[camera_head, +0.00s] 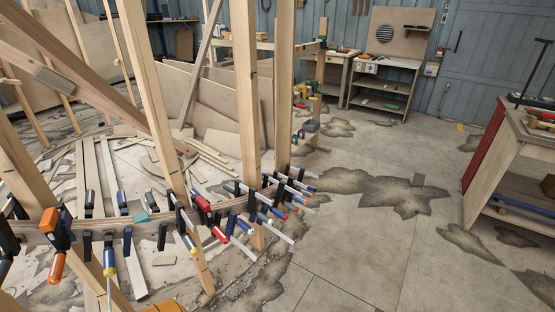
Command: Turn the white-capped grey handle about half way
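A curved wooden stringer (98,225) runs across the lower left between upright posts. Several bar clamps grip it, crowded most closely at its right end. Their handles differ in color: an orange handle (56,267) hangs at the far left, and a red handle (219,234) sits nearer the middle. Pale clamp bars (243,249) stick out toward the lower right. I cannot single out a white-capped grey handle, as the clamps overlap and are small. Neither of my grippers is in view.
Tall wooden posts (246,85) and a slanted beam (75,75) stand around the stringer. A workbench (503,165) is at the right, and a shelf unit (385,85) is at the back. The stained concrete floor between them is mostly clear.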

